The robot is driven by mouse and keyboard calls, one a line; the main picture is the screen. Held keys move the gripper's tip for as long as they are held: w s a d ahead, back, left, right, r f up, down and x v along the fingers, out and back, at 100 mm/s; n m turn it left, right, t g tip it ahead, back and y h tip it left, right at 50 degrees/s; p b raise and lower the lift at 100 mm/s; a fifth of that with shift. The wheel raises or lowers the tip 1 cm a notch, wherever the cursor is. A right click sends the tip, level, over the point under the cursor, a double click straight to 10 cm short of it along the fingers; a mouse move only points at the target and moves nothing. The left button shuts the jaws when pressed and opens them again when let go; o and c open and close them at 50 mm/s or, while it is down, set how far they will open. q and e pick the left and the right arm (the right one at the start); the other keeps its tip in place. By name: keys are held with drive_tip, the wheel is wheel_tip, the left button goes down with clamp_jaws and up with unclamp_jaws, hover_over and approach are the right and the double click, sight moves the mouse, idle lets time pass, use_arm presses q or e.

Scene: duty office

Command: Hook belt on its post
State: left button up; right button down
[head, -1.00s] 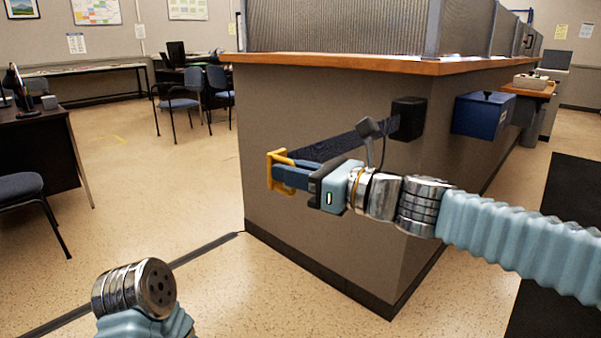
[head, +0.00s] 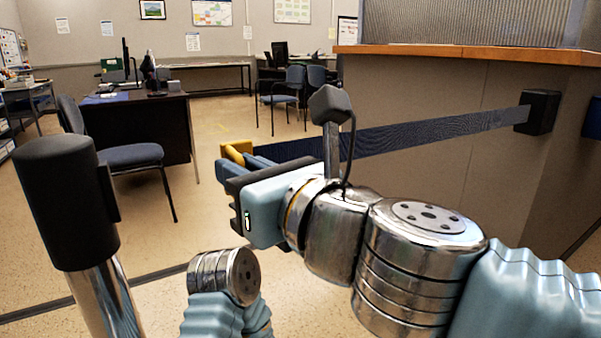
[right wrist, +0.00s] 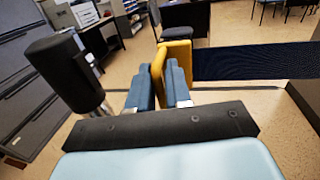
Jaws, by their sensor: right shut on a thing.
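The belt (head: 400,136) is a dark blue strap pulled out from a black wall unit (head: 537,111) on the counter side. Its yellow end piece (head: 236,150) is in my right gripper (head: 248,163), which is shut on it. In the right wrist view the yellow end piece (right wrist: 176,56) shows at the fingers (right wrist: 160,78), with the belt (right wrist: 255,62) running off to the right. The post (head: 68,200) has a thick black head on a chrome pole and stands upright at the left. It also shows left of the fingers in the right wrist view (right wrist: 60,75), apart from the end piece.
The counter (head: 420,95) with a wooden top fills the right. A dark desk (head: 150,125) and a blue chair (head: 130,155) stand behind the post. More chairs (head: 290,92) are at the back. The floor between post and counter looks clear.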

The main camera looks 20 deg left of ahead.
drive_tip(key=s+a+b, duration=0.1)
drive_tip(key=s+a, duration=0.4)
drive_tip(key=s, duration=0.2)
drive_tip(key=shift+r, duration=0.1)
drive_tip(key=c, duration=1.3)
unclamp_jaws()
drive_tip(key=shift+d, duration=0.1)
